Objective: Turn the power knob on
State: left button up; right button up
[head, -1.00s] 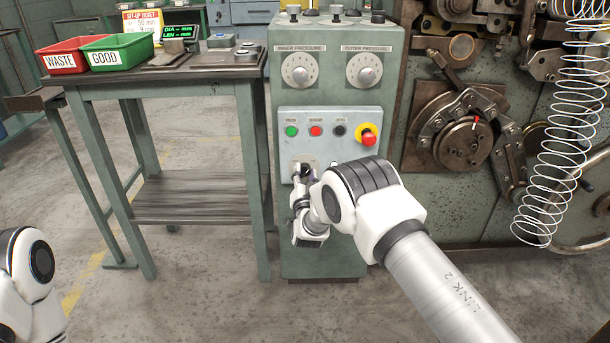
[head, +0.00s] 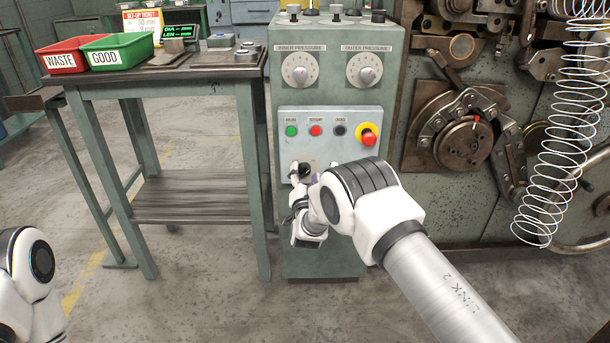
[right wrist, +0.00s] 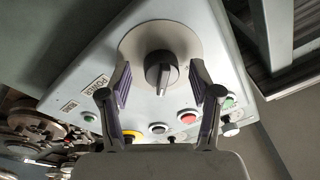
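The power knob (right wrist: 161,72) is a dark round knob with a light pointer line on a pale round plate (right wrist: 185,38). In the right wrist view a POWER label (right wrist: 95,85) is beside that plate. The knob also shows in the head view (head: 305,169), low on the control panel and partly hidden by my right gripper. My right gripper (right wrist: 161,88) is open, with one purple-padded finger on each side of the knob and a visible gap to it on both sides. My left gripper is out of view.
Above the knob on the panel are a green button (head: 291,131), a red button (head: 315,131), a black button (head: 340,130) and a red emergency stop (head: 368,138). A table (head: 160,84) with bins stands to the left. A wire coil (head: 560,150) hangs at the right.

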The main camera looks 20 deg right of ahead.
jog(key=v, duration=1.2)
